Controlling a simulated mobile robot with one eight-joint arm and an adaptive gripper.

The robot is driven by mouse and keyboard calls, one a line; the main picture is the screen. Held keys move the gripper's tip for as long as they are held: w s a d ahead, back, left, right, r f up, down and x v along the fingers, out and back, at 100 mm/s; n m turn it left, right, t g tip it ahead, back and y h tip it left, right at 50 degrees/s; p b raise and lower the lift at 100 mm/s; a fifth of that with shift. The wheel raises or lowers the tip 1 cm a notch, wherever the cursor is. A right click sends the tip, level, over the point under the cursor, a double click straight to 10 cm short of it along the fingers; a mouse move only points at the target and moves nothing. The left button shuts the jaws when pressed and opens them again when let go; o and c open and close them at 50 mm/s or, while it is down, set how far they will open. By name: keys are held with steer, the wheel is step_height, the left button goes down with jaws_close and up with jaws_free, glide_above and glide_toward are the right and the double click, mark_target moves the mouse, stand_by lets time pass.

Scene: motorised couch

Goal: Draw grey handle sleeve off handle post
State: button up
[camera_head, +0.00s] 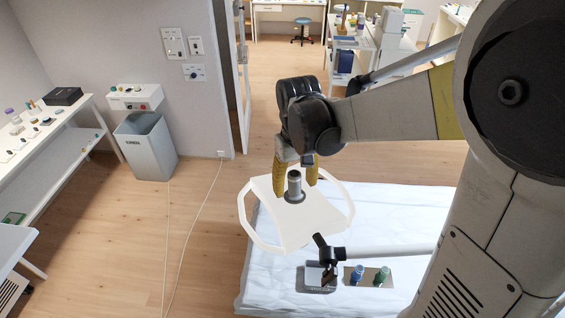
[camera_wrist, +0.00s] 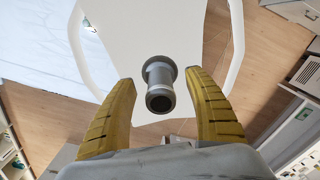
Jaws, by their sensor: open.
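The grey handle sleeve (camera_head: 294,184) stands up from a white panel (camera_head: 314,222) in the head view, with a wider collar at its foot. In the wrist view the sleeve (camera_wrist: 160,82) points towards the camera and shows a dark round end. The handle post cannot be told apart from it. My gripper (camera_head: 296,171) has its yellow fingers either side of the sleeve. In the wrist view my gripper (camera_wrist: 160,76) is open, with a gap between the sleeve and each finger.
White loop rails (camera_head: 246,220) flank the panel. Below it lies the white-covered couch (camera_head: 400,207), with a dark clamp on a bar (camera_head: 325,252), a blue knob (camera_head: 357,274) and a green knob (camera_head: 381,275). A grey bin (camera_head: 147,150) stands left. The floor between is mostly free.

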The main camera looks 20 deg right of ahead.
mark_target(294, 172)
steer(key=shift+w+f, duration=0.2)
steer(key=shift+f, duration=0.45)
steer(key=shift+s, duration=0.1)
steer(key=c, duration=1.2)
steer(key=shift+c, duration=0.7)
steer(key=shift+r, duration=0.25)
steer(key=shift+w+r+p, duration=0.2)
steer(key=shift+r+p, duration=1.15)
steer(key=shift+r, duration=0.6)
steer(key=shift+w+r+p, duration=0.2)
steer(key=shift+r+p, duration=1.15)
steer(key=shift+r, duration=0.6)
